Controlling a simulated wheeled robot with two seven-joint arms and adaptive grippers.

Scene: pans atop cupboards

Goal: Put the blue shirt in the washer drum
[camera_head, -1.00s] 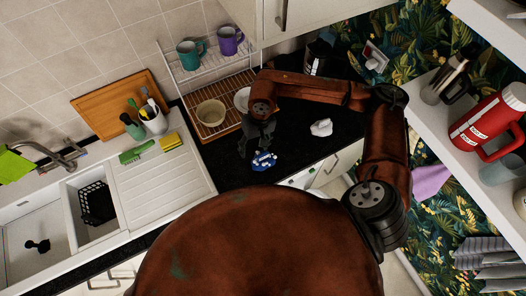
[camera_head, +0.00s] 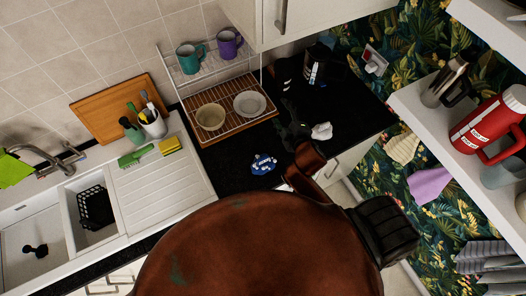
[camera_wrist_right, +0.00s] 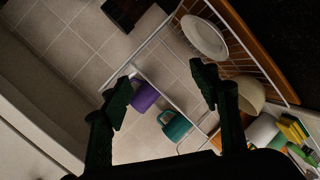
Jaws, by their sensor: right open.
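A small blue crumpled bundle with white marks, seemingly the blue shirt (camera_head: 263,164), lies on the black counter near its front edge in the head view. My right gripper (camera_head: 297,124) is over the counter, to the right of and beyond the bundle, beside a white crumpled cloth (camera_head: 321,131). In the right wrist view the right gripper (camera_wrist_right: 160,88) is open, with nothing between its fingers. The bundle is not in that view. A sliver of white front below the counter may be the washer; its drum is hidden. My left gripper is not in view.
A wire dish rack (camera_head: 238,122) with a bowl (camera_head: 210,116), a plate (camera_head: 250,104) and mugs stands behind. It also shows in the right wrist view (camera_wrist_right: 240,45). A dark jar-like appliance (camera_head: 318,66) stands at the back. A shelf (camera_head: 420,130) with a red flask is at right.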

